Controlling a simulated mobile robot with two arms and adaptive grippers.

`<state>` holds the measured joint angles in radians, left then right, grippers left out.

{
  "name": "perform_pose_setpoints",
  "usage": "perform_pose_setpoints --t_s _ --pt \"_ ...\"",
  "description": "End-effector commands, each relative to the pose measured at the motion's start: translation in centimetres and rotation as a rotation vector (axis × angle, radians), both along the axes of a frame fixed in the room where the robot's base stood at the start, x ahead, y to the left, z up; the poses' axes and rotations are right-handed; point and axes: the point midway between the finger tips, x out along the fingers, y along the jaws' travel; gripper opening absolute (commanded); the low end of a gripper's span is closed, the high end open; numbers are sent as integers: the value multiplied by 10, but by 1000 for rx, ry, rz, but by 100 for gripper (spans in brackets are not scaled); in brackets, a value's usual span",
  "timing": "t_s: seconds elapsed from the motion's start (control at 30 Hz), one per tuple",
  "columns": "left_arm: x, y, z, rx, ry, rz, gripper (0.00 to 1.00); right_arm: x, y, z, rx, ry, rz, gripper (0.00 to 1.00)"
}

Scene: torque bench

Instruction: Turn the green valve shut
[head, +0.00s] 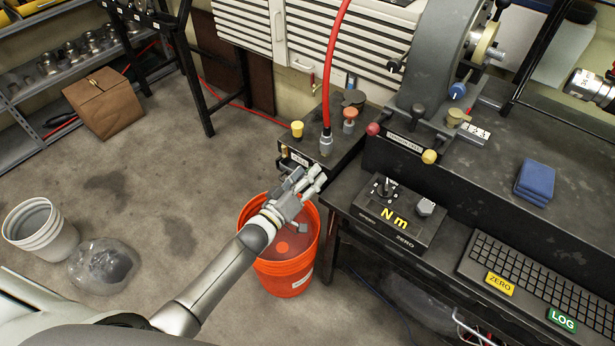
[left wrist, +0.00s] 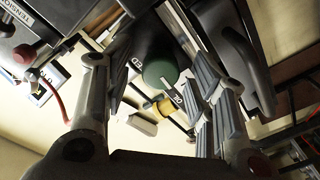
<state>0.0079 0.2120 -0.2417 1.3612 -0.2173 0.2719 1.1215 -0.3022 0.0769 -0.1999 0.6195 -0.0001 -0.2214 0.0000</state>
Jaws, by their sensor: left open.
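The green valve knob (left wrist: 160,70) is a round dark green cylinder in the left wrist view, between the two fingers of my left gripper and beyond them. I cannot tell whether a finger touches it. I cannot make out the green knob clearly in the head view. My left gripper (head: 308,183) is open, with its fingers pointing toward the front of the small black valve box (head: 318,160) at the bench's left end. A yellow knob (left wrist: 164,106) shows beside the green one. My right gripper is not in view.
An orange bucket (head: 277,268) stands on the floor under my left gripper. A red hose (head: 334,60) rises from the box, beside a yellow knob (head: 297,128) and an orange knob (head: 349,115). The Nm control unit (head: 410,240) is to the right.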

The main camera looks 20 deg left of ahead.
Motion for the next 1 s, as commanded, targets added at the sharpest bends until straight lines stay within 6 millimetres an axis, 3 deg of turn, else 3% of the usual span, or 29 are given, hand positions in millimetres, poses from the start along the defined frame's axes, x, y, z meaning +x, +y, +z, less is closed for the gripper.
perform_pose_setpoints --t_s 0.23,0.6,1.0 --pt "0 0 0 0 0 0 50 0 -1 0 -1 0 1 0" --pt "0 0 0 0 0 0 5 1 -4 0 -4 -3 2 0" --pt "0 0 -1 82 -30 0 5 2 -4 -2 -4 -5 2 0"
